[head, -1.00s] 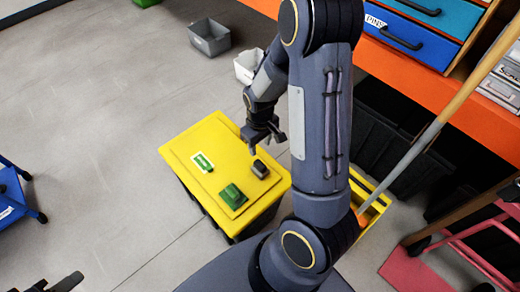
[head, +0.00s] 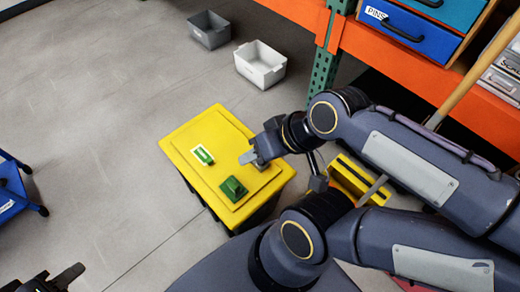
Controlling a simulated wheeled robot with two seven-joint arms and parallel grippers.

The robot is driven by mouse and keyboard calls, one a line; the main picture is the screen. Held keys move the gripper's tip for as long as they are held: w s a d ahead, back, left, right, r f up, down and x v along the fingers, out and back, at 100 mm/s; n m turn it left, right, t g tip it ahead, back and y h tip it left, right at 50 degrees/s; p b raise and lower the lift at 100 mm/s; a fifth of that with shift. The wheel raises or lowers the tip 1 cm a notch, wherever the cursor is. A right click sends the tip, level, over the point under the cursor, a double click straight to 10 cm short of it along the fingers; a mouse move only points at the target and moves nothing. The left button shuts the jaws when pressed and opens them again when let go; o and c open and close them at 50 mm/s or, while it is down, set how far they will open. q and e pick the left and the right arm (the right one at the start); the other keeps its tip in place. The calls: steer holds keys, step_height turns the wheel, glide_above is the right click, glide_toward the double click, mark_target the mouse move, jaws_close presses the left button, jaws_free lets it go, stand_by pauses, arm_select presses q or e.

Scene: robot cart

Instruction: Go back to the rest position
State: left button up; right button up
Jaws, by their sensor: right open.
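My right gripper (head: 284,168) is open above the right side of the yellow lid (head: 190,133) of a dark bin. One finger is over the lid and the other hangs near its right edge. I see nothing held between the fingers. My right arm reaches in from the right, bent and stretched across the right half of the head view. My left gripper (head: 52,281) is only partly in view at the bottom left corner, and its opening is unclear.
On the lid are a green block (head: 233,188) and a green-and-white piece (head: 203,155). Grey (head: 209,29) and white (head: 260,64) bins stand on the floor behind. An orange shelf (head: 378,46) is at right, a blue cart (head: 12,195) at left.

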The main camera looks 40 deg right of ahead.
steer(key=shift+r, duration=0.1)
step_height(320, 180, up, 18)
steer(key=p, duration=1.8)
